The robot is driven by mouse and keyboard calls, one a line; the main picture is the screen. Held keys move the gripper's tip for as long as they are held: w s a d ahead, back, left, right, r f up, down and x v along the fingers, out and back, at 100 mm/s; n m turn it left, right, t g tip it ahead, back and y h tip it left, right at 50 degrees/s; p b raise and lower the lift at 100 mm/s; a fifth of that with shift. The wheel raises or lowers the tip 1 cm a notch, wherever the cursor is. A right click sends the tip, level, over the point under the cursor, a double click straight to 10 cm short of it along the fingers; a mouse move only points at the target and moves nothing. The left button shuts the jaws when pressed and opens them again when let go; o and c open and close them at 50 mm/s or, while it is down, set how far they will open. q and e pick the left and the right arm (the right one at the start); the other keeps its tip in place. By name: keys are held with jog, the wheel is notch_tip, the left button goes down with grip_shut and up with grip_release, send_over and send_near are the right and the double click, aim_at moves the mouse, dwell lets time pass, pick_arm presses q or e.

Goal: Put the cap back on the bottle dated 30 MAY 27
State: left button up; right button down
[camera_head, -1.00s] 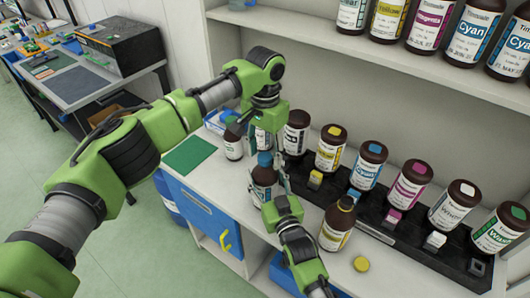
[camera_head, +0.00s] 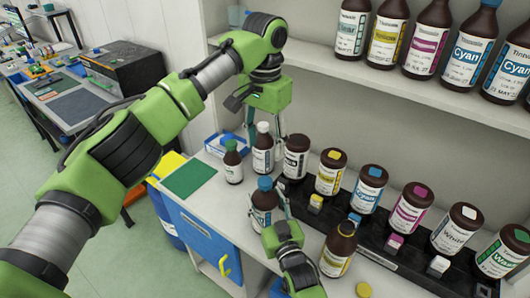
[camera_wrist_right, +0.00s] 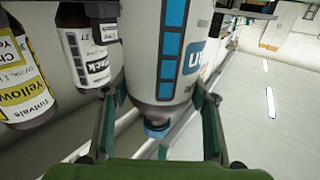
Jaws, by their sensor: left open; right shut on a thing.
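A brown bottle with a white label (camera_head: 264,210) stands on the counter with a blue cap (camera_head: 265,183) on its neck. My right gripper (camera_head: 270,212) is shut on this bottle's body. In the right wrist view the bottle (camera_wrist_right: 172,60) sits between my fingers, picture upside down, with the blue cap (camera_wrist_right: 157,131) at its neck. My left gripper (camera_head: 265,142) is open above and behind the blue cap, apart from it, near a white-capped bottle (camera_head: 263,158). A yellow-labelled bottle (camera_head: 335,258) stands right of my right gripper; a loose yellow cap (camera_head: 363,289) lies near it. Dates are unreadable.
A black rack (camera_head: 395,262) holds a row of bottles with small coloured-top blocks before them. A green-capped bottle (camera_head: 233,166) stands at left, beside a green mat (camera_head: 189,178). The shelf above (camera_head: 310,57) carries large bottles.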

jog(key=shift+r, duration=0.1)
jog(key=c, duration=0.8)
grip_release()
jog(key=v, duration=1.2)
